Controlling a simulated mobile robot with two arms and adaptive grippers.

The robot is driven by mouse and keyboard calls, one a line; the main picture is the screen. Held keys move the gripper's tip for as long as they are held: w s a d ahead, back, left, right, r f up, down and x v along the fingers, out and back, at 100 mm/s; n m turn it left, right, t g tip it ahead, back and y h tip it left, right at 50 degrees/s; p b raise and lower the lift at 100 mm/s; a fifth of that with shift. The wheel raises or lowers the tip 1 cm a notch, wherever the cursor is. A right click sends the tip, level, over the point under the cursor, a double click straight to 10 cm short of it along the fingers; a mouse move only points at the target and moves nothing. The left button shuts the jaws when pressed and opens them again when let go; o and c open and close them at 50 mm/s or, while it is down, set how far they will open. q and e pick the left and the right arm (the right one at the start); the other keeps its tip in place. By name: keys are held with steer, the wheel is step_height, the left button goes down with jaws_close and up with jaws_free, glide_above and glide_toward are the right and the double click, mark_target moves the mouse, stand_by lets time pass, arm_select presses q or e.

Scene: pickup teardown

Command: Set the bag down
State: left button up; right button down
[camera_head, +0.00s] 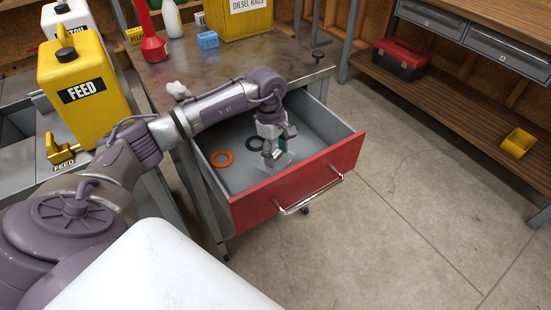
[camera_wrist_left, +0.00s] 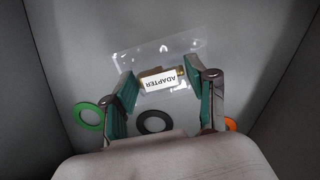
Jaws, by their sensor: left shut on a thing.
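A clear plastic bag (camera_wrist_left: 130,56) labelled ADAPTER has a brass-coloured piece inside and shows in the left wrist view. My left gripper (camera_wrist_left: 160,76) is shut on it, with the label between the green-padded fingers. In the head view my left gripper (camera_head: 272,156) points down inside the open red-fronted drawer (camera_head: 310,186), and the bag (camera_head: 287,162) shows faintly at its fingertips. The bag is low over the grey drawer floor; I cannot tell whether it touches. My right gripper is not in view.
An orange ring (camera_head: 214,159), a black ring (camera_wrist_left: 142,123) and a green ring (camera_wrist_left: 90,126) lie on the drawer floor. A metal-topped bench (camera_head: 200,73) stands above the drawer. A yellow FEED jug (camera_head: 82,120) stands at left. Bare concrete floor (camera_head: 420,200) lies right.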

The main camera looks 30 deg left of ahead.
mark_target(275, 153)
arm_select(q)
step_height(275, 153, down, 3)
steer(key=shift+r, duration=0.15)
steer(key=shift+f, duration=0.3)
steer(key=o, duration=0.8)
steer(key=shift+f, duration=0.15)
steer(key=o, duration=0.5)
steer(key=shift+c, duration=0.2)
